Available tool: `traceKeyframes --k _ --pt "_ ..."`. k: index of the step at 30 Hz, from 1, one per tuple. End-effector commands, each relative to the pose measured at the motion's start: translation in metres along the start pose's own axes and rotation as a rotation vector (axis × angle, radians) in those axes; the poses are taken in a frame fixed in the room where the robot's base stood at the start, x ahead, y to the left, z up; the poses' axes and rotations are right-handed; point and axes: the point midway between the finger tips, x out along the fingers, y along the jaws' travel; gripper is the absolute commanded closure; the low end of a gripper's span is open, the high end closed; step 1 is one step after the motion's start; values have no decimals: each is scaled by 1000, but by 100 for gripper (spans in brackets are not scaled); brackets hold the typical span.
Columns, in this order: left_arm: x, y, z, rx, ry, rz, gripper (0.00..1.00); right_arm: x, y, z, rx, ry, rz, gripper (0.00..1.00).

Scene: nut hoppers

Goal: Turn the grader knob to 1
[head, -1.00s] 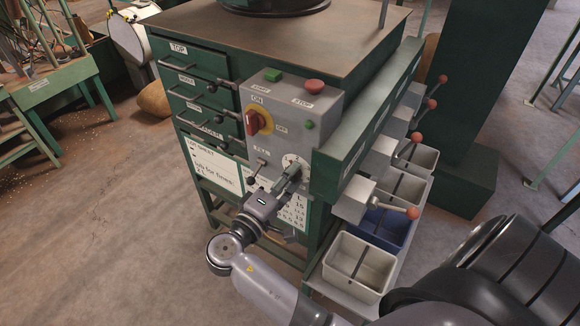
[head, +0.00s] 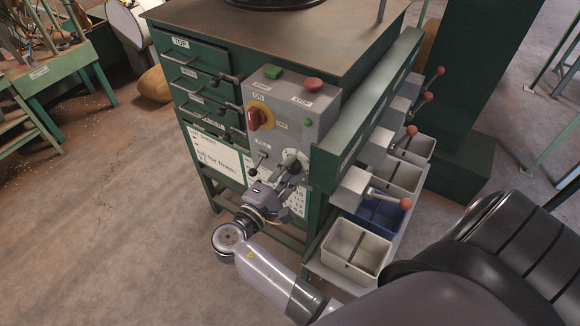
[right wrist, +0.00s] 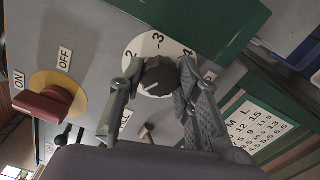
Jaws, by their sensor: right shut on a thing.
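The grader knob is a round black knob (right wrist: 158,74) on a white dial (right wrist: 137,44) printed with 2, 3 and 4 in the right wrist view. My right gripper (right wrist: 156,90) is shut on it, one finger on each side. A short pale mark shows on the knob's face, but I cannot tell which number it reads; 1 is not visible. In the head view the dial (head: 297,157) is low on the grey control panel (head: 290,106), and my right gripper (head: 287,172) hides most of the knob. My left gripper is not in view.
A red rotary switch (head: 258,116) with ON and OFF labels and a small lever (head: 257,163) are left of the dial. Green and red buttons top the panel. Red-balled levers (head: 406,203) and bins (head: 356,250) stand to the right. Open floor lies left.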

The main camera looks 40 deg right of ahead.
Motion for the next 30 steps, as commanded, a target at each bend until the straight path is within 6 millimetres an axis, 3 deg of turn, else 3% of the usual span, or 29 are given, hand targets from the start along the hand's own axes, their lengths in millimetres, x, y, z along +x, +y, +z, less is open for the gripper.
traceKeyframes --k 6,7,15,25,30 --pt "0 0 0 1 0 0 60 0 -1 0 0 2 -1 98" --pt "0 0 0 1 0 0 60 0 -1 0 0 2 -1 68" --pt "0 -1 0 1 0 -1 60 0 0 0 1 1 0 50" --pt "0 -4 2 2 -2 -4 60 0 2 0 3 0 0 50" --pt "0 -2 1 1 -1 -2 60 0 22 6 7 0 0 50"
